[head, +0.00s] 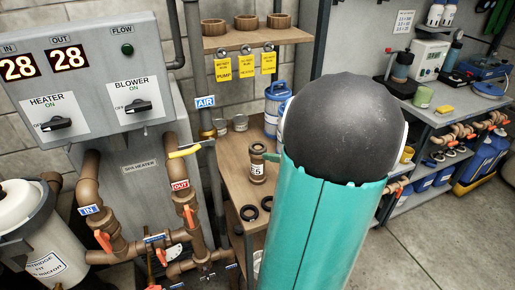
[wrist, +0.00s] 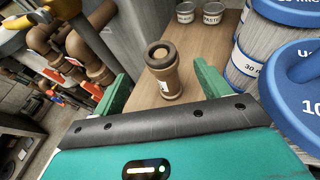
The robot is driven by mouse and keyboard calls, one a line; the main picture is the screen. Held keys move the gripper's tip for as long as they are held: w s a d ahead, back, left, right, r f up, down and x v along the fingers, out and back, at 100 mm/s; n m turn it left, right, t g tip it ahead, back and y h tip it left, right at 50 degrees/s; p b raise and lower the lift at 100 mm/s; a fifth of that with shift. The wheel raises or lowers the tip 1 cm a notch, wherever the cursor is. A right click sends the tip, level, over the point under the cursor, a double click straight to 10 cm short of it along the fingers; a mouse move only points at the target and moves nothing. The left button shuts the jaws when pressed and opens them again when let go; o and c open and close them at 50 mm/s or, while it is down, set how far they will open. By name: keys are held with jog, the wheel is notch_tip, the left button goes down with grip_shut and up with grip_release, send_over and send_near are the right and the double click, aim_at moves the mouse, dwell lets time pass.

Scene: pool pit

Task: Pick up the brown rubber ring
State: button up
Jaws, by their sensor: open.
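A brown, flared fitting (wrist: 165,80) labelled E5 stands upright on the wooden shelf, with a dark brown ring-like rim (wrist: 160,54) at its top. I cannot tell whether this rim is a separate rubber ring. In the head view the fitting (head: 257,170) shows just left of my arm. My gripper (wrist: 163,86) is open, its green fingers apart on either side of the fitting in the wrist view. It does not visibly touch the fitting. In the head view my arm hides most of the gripper; one green fingertip shows beside the fitting's top.
Two black rings (head: 249,212) lie on a lower shelf. Brown round holders (head: 246,21) stand on the top shelf. Small tins (wrist: 212,13) stand behind the fitting, and blue-lidded canisters (wrist: 300,80) crowd the right. Brown pipes (wrist: 88,55) with valves are left.

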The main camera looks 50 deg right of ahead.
aim_at(256, 147)
jog(key=x, duration=0.6)
jog(key=shift+w+a+f, duration=0.1)
jog(key=shift+w+f, duration=0.05)
jog(key=shift+w, duration=0.05)
jog(key=c, duration=1.1)
jog(key=shift+o, duration=0.2)
jog(key=shift+r, duration=0.5)
notch_tip(256, 147, up, 2)
jog(key=s+a+r, duration=0.5)
jog(key=a+r, duration=0.5)
jog(key=a, duration=0.3)
